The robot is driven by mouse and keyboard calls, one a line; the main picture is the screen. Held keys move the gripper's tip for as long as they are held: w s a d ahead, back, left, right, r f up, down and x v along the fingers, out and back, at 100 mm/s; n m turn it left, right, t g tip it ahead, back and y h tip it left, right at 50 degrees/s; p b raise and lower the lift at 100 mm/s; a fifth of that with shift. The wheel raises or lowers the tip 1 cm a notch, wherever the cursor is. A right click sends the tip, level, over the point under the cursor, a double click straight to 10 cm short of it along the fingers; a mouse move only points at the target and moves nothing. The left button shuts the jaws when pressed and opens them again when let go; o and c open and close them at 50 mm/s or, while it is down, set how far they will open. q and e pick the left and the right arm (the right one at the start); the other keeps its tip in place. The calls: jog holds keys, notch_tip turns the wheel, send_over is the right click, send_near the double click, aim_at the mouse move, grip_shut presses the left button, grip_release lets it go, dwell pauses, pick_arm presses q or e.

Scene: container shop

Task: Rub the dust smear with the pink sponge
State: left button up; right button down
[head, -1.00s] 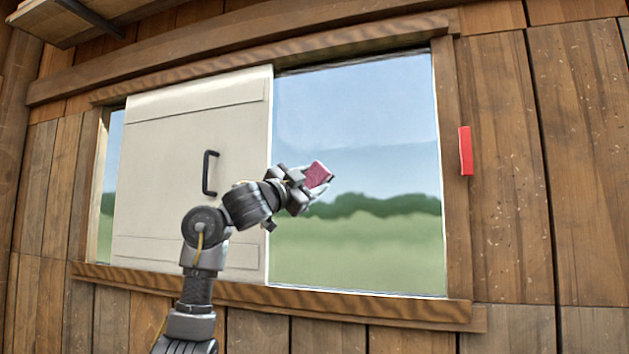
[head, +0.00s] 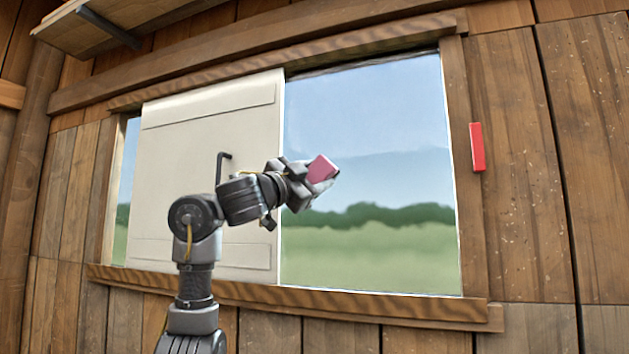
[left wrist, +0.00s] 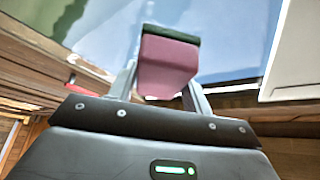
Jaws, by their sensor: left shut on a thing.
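The pink sponge (head: 322,169) is held in my left gripper (head: 310,180) in front of the window pane (head: 390,130). In the left wrist view the sponge (left wrist: 165,65) sits between the two fingers of the left gripper (left wrist: 160,85), with a dark green layer on its far side. I cannot tell whether the sponge touches the glass. No dust smear stands out clearly; a faint paler patch on the upper glass may be only sky. My right gripper is not in view.
A cream sliding panel (head: 200,120) with a dark handle (head: 221,166) covers the window's left part, behind my left arm. A wooden sill (head: 380,305) runs below, and a shelf (head: 130,25) juts out at upper left.

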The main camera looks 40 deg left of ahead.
pick_arm(q)
jog(key=shift+s+d+f+b, duration=0.1)
jog(key=shift+s+d+b, duration=0.15)
jog(key=shift+s+b, duration=0.5)
jog(key=shift+s+d, duration=0.25)
jog(key=shift+s, duration=0.5)
jog(key=shift+w, duration=0.1)
